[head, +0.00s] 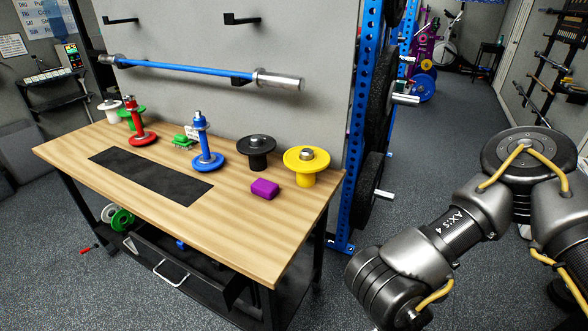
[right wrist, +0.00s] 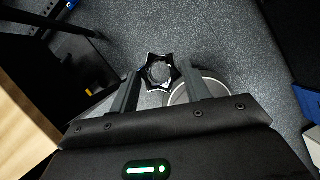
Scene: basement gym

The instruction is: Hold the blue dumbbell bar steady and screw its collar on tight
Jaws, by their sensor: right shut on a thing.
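The blue dumbbell bar (head: 202,140) stands upright on the wooden table, with blue plates at its lower end and a narrow top. My right gripper (right wrist: 160,75) shows only in the right wrist view, shut on a dark, shiny star-shaped collar (right wrist: 149,72) with a round centre. It holds the collar over the grey floor, beside the table edge and away from the bar. In the head view my right arm bends at the right, and its gripper is out of frame. My left gripper is in neither view.
A purple block (head: 265,188) and a black mat (head: 150,176) lie there. A drawer (head: 182,283) stands open below. A blue rack post (head: 362,130) rises behind.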

